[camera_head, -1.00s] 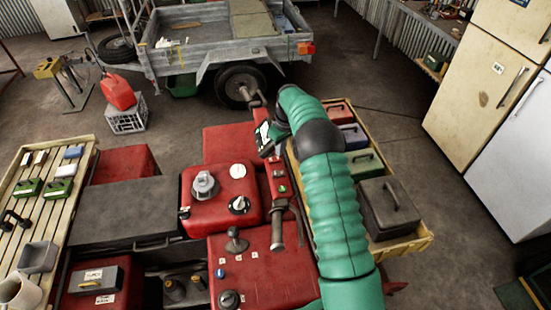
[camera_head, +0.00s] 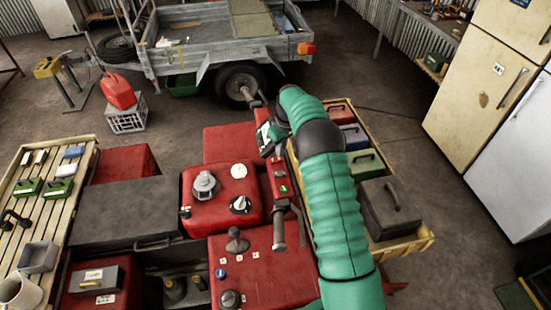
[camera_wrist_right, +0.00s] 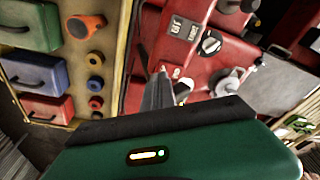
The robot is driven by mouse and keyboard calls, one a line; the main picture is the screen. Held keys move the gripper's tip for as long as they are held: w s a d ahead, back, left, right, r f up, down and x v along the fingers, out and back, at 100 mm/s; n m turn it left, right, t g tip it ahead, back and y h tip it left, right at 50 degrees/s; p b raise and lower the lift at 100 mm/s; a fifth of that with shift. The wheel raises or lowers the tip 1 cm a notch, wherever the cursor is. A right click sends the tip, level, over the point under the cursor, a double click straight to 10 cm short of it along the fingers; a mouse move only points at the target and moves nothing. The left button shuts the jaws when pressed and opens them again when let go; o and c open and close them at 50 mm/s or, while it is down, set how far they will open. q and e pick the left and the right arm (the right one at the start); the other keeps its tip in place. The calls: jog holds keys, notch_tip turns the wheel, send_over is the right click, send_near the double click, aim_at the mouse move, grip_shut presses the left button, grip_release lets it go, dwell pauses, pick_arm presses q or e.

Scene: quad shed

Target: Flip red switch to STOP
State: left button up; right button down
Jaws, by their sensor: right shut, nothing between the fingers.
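The red machine (camera_head: 222,196) with its tank and knobs fills the middle of the head view. A narrow red control strip (camera_head: 279,205) with a small green part and pale label runs along its right side. My right gripper (camera_head: 266,141) is over the far end of this strip. In the right wrist view its fingers (camera_wrist_right: 161,78) are shut and empty, pointing at the red panel (camera_wrist_right: 149,25). My left gripper is out of view.
A wooden tray (camera_head: 418,243) with coloured boxes stands right of the machine, beside my arm. A slatted table (camera_head: 32,200) with small boxes is at left. A trailer (camera_head: 205,62) stands behind. A black-and-white knob (camera_wrist_right: 210,42) sits near the label plates.

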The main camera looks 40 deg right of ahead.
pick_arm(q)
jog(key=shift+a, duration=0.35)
pick_arm(e)
jog(key=shift+a+r, duration=0.1)
jog(key=shift+a, duration=0.25)
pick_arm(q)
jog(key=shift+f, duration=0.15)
pick_arm(e)
jog(key=shift+f, duration=0.2)
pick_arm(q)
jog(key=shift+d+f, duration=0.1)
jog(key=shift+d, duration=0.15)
pick_arm(e)
jog(key=shift+d+f, duration=0.25)
jog(key=shift+f, duration=0.05)
